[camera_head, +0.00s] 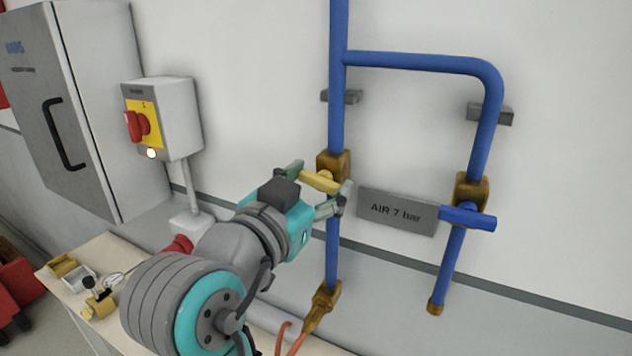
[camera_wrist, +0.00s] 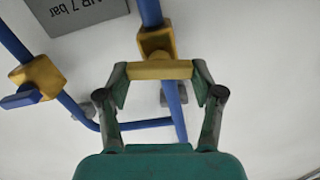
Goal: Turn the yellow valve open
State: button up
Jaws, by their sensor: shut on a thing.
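The yellow valve handle (camera_head: 319,181) sits at the brass valve body (camera_head: 333,165) on the left blue pipe. In the head view the handle reaches out to the left of the pipe, across it. My gripper (camera_head: 319,186) is shut on the yellow handle, with a finger at each end of it. In the wrist view the yellow handle (camera_wrist: 160,69) spans between both fingertips of my gripper (camera_wrist: 160,76), and the brass body (camera_wrist: 157,42) shows just behind it. Part of the valve is hidden behind the handle.
A second valve with a blue handle (camera_head: 467,218) is on the right pipe. An "AIR 7 bar" plate (camera_head: 397,211) lies between the pipes. A red-and-yellow switch box (camera_head: 162,118) and a grey cabinet (camera_head: 75,105) are at left. A bench (camera_head: 90,262) with small parts stands below.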

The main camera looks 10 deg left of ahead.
jog(key=m, duration=0.4)
jog(key=shift+d+m, duration=0.1)
jog(key=shift+m, duration=0.2)
jog(key=m, duration=0.3)
jog(key=shift+f+m, duration=0.15)
jog(key=shift+m, duration=0.15)
jog(key=m, duration=0.3)
jog(key=shift+s+d+m, duration=0.1)
jog(key=shift+m, duration=0.2)
jog(key=shift+f+m, duration=0.15)
jog(key=shift+m, duration=1.75)
jog(key=o, duration=1.1)
jog(key=shift+o, duration=0.2)
jog(key=v, duration=1.2)
